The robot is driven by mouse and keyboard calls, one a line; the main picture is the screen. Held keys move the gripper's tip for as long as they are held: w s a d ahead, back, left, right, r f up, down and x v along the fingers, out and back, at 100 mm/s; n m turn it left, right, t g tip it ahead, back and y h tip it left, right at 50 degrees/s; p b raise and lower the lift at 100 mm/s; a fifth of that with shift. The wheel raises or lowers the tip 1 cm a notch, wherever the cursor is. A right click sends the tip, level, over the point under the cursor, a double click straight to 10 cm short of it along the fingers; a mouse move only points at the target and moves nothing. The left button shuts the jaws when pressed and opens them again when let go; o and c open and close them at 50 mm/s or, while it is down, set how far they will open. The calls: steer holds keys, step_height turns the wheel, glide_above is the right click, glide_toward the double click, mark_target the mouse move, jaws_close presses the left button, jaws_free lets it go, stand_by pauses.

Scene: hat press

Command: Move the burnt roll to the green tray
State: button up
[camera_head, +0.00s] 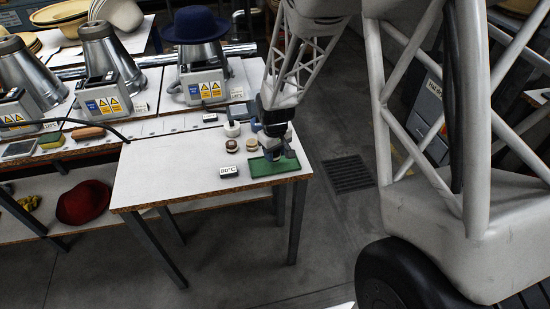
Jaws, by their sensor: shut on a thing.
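The green tray (268,168) lies flat near the right end of the white table. My gripper (275,152) points down just above the tray's far side, with its jaws closed. It is shut on a small dark thing, which looks like the burnt roll but is mostly hidden by the fingers. I cannot tell whether it touches the tray. Two other rolls stand left of my gripper: a dark brown one with a pale top (232,146) and a tan one (252,145).
A small "80°C" sign (229,170) stands left of the tray. A white container (232,129) is behind the rolls. A blue hat (194,25) sits on a metal press at the back. The table's front left is clear.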

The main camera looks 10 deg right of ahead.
mark_target(275, 153)
steer(key=shift+f, duration=1.3)
steer(key=shift+f, duration=0.2)
steer(key=o, duration=0.9)
steer(key=shift+r, duration=0.15)
step_height(275, 153, up, 12)
steer(key=shift+r, duration=0.1)
steer(key=shift+s, duration=0.1)
